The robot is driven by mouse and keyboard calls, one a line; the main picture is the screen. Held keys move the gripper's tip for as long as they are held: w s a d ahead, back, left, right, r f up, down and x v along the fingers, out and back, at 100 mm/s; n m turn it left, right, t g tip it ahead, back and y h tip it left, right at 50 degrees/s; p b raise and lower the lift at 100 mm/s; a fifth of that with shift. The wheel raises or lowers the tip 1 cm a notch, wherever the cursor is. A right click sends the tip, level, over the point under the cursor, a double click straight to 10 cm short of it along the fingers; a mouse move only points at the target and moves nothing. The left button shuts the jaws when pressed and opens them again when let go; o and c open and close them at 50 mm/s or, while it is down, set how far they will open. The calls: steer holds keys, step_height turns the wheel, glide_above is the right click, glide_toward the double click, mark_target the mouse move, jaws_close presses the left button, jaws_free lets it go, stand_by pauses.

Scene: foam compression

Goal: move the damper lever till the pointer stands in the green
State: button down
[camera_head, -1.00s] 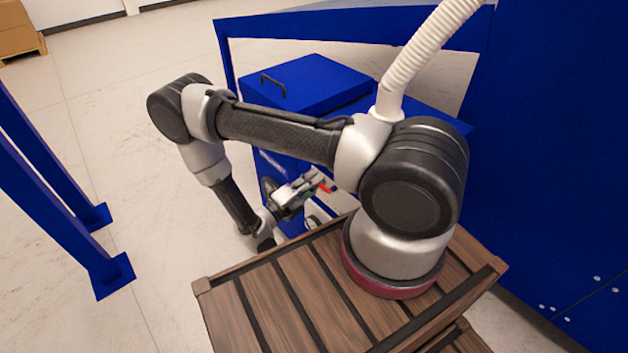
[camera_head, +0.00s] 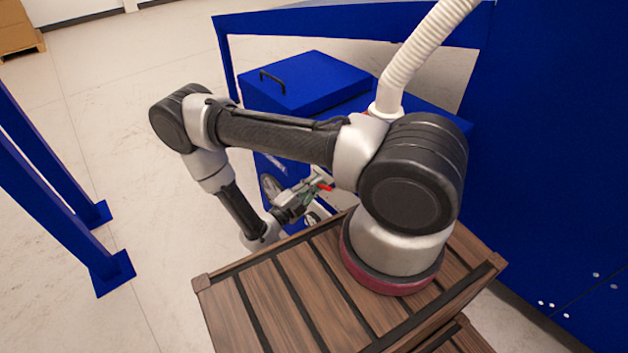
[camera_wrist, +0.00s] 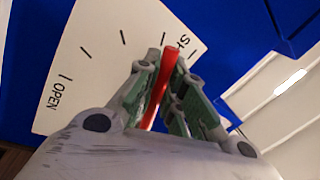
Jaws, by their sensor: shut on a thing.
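In the wrist view the red damper lever (camera_wrist: 169,75) stands between the two fingers of my gripper (camera_wrist: 165,66), which is shut on it. The lever's red end also shows in the head view (camera_head: 326,187), at my gripper (camera_head: 316,181) beside the blue cabinet. Behind the fingers is a white scale plate (camera_wrist: 95,60) with black tick marks. "OPEN" is at its lower left; a partly hidden word starting "SH" is at the upper right, close to the lever. I cannot make out a green zone or a separate pointer; the fingers hide part of the plate.
The blue cabinet (camera_head: 310,85) with a black handle stands behind my arm. A slatted wooden surface (camera_head: 265,300) lies in front. A blue frame (camera_head: 60,180) stands at the left and a blue wall (camera_head: 560,150) at the right. Open floor lies at the left.

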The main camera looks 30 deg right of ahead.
steer(key=shift+s+f+n+t, duration=0.2)
steer(key=shift+f+n, duration=0.15)
steer(key=shift+n, duration=0.35)
steer(key=shift+s+f+n+t, duration=0.15)
steer(key=shift+f+n, duration=0.15)
steer(key=shift+n, duration=0.4)
steer(key=c, duration=1.5)
jaws_free()
steer(key=v, duration=1.2)
steer(key=shift+r, duration=0.2)
steer(key=shift+s, duration=0.1)
